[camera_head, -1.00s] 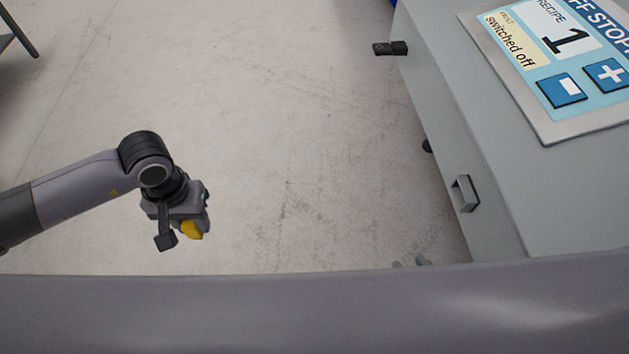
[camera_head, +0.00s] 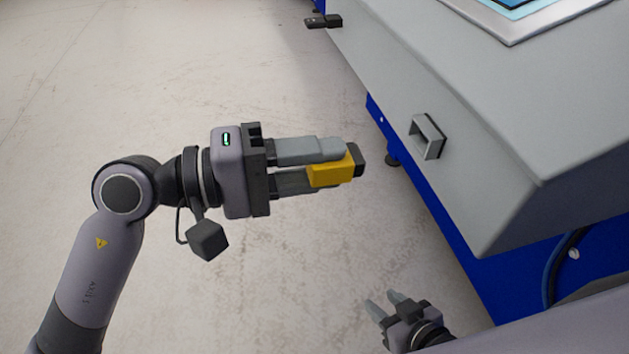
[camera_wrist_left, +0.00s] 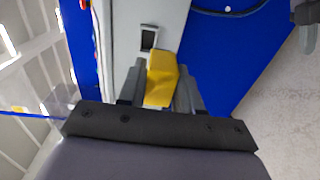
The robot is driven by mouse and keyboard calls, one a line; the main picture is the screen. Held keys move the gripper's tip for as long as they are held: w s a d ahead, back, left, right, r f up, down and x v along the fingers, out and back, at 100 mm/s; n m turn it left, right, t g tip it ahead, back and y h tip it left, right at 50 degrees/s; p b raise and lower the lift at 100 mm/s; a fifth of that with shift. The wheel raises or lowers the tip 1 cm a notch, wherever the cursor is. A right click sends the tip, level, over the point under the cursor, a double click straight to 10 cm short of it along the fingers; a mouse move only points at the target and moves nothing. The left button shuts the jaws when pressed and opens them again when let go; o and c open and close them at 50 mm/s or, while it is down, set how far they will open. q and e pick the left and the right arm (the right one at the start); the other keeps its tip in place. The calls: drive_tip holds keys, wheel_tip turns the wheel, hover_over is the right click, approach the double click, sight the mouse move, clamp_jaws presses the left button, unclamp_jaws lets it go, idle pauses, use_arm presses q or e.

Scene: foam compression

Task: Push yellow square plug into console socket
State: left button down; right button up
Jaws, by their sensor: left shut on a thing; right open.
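The yellow plug (camera_head: 331,173) is held between the fingers of my left gripper (camera_head: 330,165). Its dark end points right, toward the console's side face. The console socket (camera_head: 428,137) is a grey rectangular frame standing out from that face, to the right of and a little above the plug, with a clear gap between them. In the left wrist view the plug (camera_wrist_left: 161,78) lies between the fingers, just below the socket (camera_wrist_left: 149,38). My right gripper (camera_head: 385,307) is low in the head view, open and empty, with its fingers pointing up and left.
The grey console (camera_head: 480,120) fills the right side, with a blue base (camera_head: 455,235) below it. A small black part (camera_head: 323,21) sticks out from the console's far edge. Bare floor (camera_head: 220,80) lies left of the console.

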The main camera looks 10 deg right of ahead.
sight(359, 152)
use_arm(q)
drive_tip(key=shift+r+h, duration=0.3)
drive_tip(key=shift+r, duration=0.35)
drive_tip(key=shift+w+d+r, duration=0.1)
drive_tip(key=shift+d+r, duration=0.05)
drive_tip(key=shift+d+p, duration=0.55)
drive_tip(key=shift+d, duration=0.05)
drive_tip(key=d+p, duration=0.1)
drive_tip(key=d, duration=0.1)
drive_tip(key=shift+d, duration=0.65)
drive_tip(key=shift+d+b, duration=0.35)
drive_tip(key=shift+d, duration=0.3)
drive_tip(key=shift+d+f+b, duration=0.15)
drive_tip(key=shift+f+b, duration=0.05)
drive_tip(key=shift+b, duration=0.2)
drive_tip(key=shift+d, duration=0.9)
